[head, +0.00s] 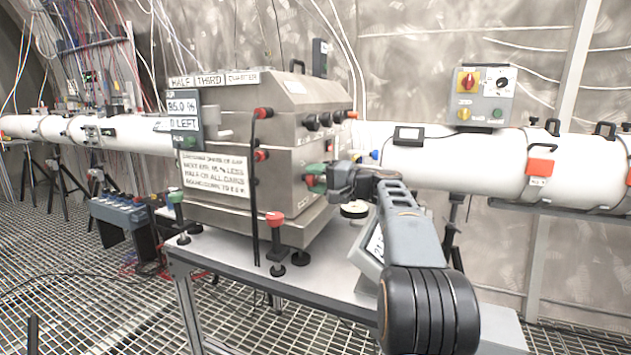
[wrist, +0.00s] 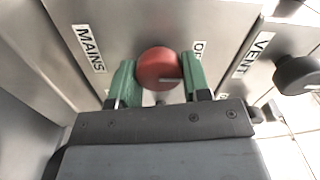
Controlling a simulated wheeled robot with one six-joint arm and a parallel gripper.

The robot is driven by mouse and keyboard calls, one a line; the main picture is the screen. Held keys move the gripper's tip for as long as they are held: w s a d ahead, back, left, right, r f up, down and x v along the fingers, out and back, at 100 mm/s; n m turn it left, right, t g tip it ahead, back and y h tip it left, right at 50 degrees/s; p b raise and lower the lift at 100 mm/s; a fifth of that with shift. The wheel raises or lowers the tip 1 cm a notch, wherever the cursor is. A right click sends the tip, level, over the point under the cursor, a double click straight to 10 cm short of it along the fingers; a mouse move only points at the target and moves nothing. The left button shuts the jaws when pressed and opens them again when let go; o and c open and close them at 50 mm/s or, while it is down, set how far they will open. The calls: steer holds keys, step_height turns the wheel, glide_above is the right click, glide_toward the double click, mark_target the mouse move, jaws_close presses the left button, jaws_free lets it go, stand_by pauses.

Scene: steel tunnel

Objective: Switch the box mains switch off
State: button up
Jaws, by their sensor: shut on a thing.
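The box (head: 288,150) is a steel cabinet on a table in the middle of the head view. The mains switch (wrist: 158,68) is a round red knob on the box panel, beside a MAINS label (wrist: 88,48) in the wrist view. A second label (wrist: 197,55), partly hidden, starts with "O". My gripper (wrist: 158,80) has its green fingers on either side of the red knob, shut on it. In the head view my gripper (head: 318,180) reaches the box's right face from the right, and hides most of the knob.
A black knob (wrist: 298,75) with a VENT label (wrist: 254,55) is to the right in the wrist view. A white pipe (head: 470,160) runs behind.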

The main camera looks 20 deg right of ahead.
steer(key=o, duration=0.9)
steer(key=p+v, duration=0.1)
steer(key=v, duration=1.3)
steer(key=shift+p, duration=0.3)
steer(key=shift+a, duration=0.1)
